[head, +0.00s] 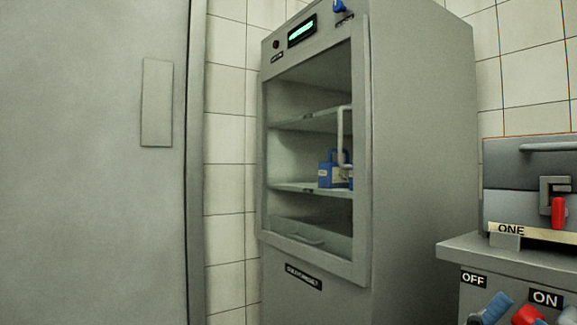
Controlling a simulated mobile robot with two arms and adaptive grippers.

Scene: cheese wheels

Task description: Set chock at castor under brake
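I cannot make out a chock, a castor or a brake in the head view. The lower ends of the cabinet and the bench are cut off by the bottom edge of the picture. Neither of my grippers is in view.
A tall grey cabinet (420,150) with a windowed front holds blue containers (326,173) on a shelf. A large grey door or panel (90,220) fills the left. At right, a grey bench (465,248) carries a grey case (520,175), a red handle (558,212) and OFF and ON labels.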

